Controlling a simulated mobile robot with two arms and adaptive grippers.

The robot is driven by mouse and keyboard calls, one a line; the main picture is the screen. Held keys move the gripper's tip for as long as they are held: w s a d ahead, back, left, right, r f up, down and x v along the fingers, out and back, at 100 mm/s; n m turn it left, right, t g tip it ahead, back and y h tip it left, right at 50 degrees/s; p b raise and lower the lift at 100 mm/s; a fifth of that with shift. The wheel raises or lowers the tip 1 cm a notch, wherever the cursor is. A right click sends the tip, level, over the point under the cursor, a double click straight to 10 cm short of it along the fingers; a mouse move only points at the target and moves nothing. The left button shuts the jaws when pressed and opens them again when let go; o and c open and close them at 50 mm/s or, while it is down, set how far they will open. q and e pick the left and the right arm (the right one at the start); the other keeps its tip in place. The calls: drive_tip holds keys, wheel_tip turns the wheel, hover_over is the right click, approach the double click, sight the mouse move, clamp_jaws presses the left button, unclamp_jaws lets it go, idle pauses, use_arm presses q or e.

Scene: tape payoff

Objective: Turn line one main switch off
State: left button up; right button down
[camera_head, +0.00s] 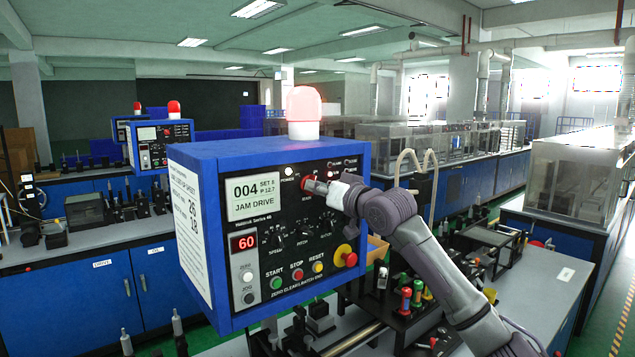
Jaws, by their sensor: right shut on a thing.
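The blue control box (210,240) stands close in front, with a black front panel. The red main switch (306,182) sits at the panel's upper middle, mostly covered by my gripper. My right gripper (318,187) reaches in from the right and is shut on this switch. The switch's exact angle cannot be told. A screen (253,197) reads "004" and "JAM DRIVE". A red number display (244,242) shows 60. The red beacon (304,105) on top glows. My left gripper is not in view.
Start (276,284), stop (297,275) and reset (318,267) buttons line the lower panel. A red emergency knob (344,255) sits at lower right, below my wrist. Small tools crowd the bench under my arm. Similar blue boxes (160,145) stand behind at left.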

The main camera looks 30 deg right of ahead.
drive_tip(key=shift+r+n+p, duration=0.1)
drive_tip(key=shift+n+p, duration=3.9)
drive_tip(key=shift+n, duration=2.1)
drive_tip(key=c, duration=1.2)
unclamp_jaws()
